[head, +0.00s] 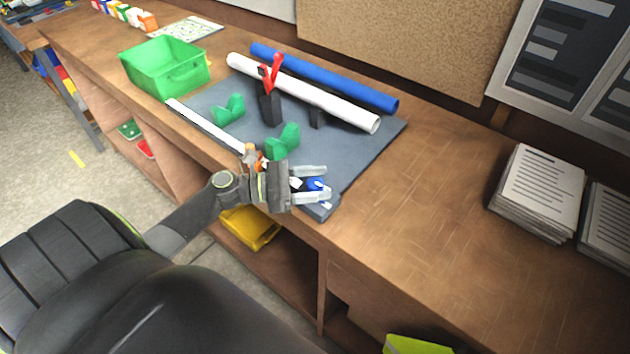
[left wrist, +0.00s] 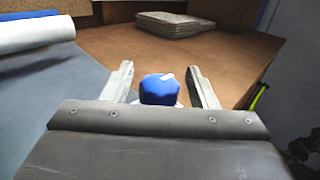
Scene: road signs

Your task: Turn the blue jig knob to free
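The blue jig knob (head: 317,184) sits on a grey jig base (head: 322,209) near the front edge of the mat. My left gripper (head: 323,184) is at the knob, with one finger on each side. In the left wrist view the knob (left wrist: 159,89) shows a white mark on its top and stands between the open fingers of the left gripper (left wrist: 162,84). A gap shows between each finger and the knob there. The knob's lower part is hidden behind the gripper body. My right gripper is not in view.
A green bin (head: 165,68) stands at left. Paper stacks (head: 538,190) are right; the bench between is clear.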

